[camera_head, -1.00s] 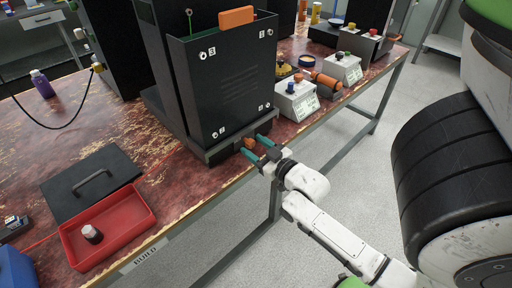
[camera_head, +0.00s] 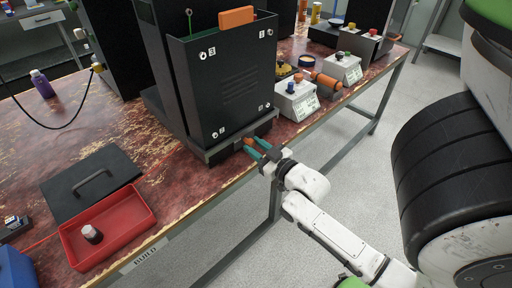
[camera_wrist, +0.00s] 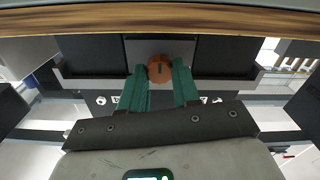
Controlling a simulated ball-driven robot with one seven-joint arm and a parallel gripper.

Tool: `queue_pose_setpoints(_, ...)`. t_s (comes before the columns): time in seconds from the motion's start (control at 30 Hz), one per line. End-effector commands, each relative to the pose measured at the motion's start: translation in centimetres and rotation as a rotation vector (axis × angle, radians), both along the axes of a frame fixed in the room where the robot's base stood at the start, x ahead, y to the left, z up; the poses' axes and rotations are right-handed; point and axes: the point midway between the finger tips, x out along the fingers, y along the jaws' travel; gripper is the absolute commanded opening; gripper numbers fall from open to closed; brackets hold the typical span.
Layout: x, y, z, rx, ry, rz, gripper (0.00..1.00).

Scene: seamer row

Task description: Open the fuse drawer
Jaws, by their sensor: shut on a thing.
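The black cabinet (camera_head: 228,85) stands on the worn red bench top. A low dark drawer front (camera_head: 222,151) runs along its base and looks flush with it; I cannot tell of any gap. A round orange-brown knob (camera_head: 248,141) is on this front, and it also shows in the wrist view (camera_wrist: 160,68). My gripper (camera_head: 257,148) has its green fingers on both sides of the knob, shut on it. In the wrist view my gripper (camera_wrist: 160,75) reaches level toward the dark front, and the fingers partly hide the knob's sides.
Control boxes (camera_head: 297,101) stand to the right. The bench edge runs under my gripper; the floor in front is clear.

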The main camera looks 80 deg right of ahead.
Motion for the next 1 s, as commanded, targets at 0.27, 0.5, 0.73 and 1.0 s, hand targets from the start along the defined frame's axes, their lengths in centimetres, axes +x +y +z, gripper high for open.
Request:
queue_pose_setpoints(0.27,-2.3,1.2,0.1,0.0,0.004,-0.003,0.0)
queue_pose_setpoints(0.5,-5.8,3.4,0.1,0.001,0.002,-0.002,0.0)
queue_pose_setpoints(0.73,-6.2,3.8,0.0,-0.001,-0.001,0.0,0.0)
queue_pose_setpoints(1.0,-6.2,3.8,0.0,-0.001,-0.001,0.0,0.43)
